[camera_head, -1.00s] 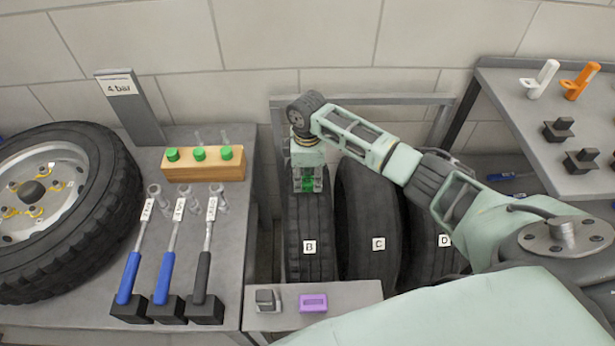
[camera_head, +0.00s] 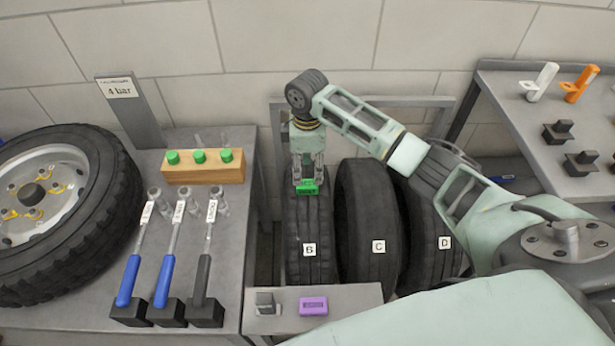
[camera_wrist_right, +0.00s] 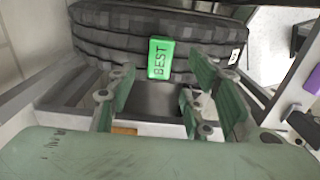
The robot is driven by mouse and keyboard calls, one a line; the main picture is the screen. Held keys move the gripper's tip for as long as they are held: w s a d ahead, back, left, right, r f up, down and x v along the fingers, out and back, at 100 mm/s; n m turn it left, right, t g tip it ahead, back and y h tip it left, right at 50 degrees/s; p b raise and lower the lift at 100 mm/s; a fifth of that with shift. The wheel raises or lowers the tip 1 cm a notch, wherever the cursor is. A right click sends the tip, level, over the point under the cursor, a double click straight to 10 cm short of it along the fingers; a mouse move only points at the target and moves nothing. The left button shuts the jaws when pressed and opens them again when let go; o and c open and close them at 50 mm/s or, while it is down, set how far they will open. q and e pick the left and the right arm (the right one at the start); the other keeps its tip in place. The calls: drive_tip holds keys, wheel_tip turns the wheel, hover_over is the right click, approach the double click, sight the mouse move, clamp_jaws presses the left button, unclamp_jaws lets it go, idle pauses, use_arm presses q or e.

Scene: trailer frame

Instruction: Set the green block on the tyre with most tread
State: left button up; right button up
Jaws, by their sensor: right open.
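The green block (camera_head: 307,188), marked BEST in the right wrist view (camera_wrist_right: 160,59), rests on top of the tyre labelled B (camera_head: 308,222). Tyre C (camera_head: 372,215) and tyre D (camera_head: 428,250) stand to its right in the same rack. My right gripper (camera_head: 307,178) is just above and behind the block. In the right wrist view its fingers (camera_wrist_right: 165,90) are spread and empty, with the block beyond them on the tread. Tyre B shows grooved, blocky tread; C looks smoother. My left gripper is not in view.
A left bench (camera_head: 225,290) holds a wheel (camera_head: 75,240), torque wrenches (camera_head: 172,250), a wooden holder with green pegs (camera_head: 203,173) and a 4 bar sign (camera_head: 120,89). A small shelf (camera_head: 350,296) carries a purple piece (camera_head: 313,305). A right bench (camera_head: 530,125) holds several parts.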

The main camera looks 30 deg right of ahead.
sight(307, 183)
wheel_tip(307, 183, up, 6)
idle(0.6)
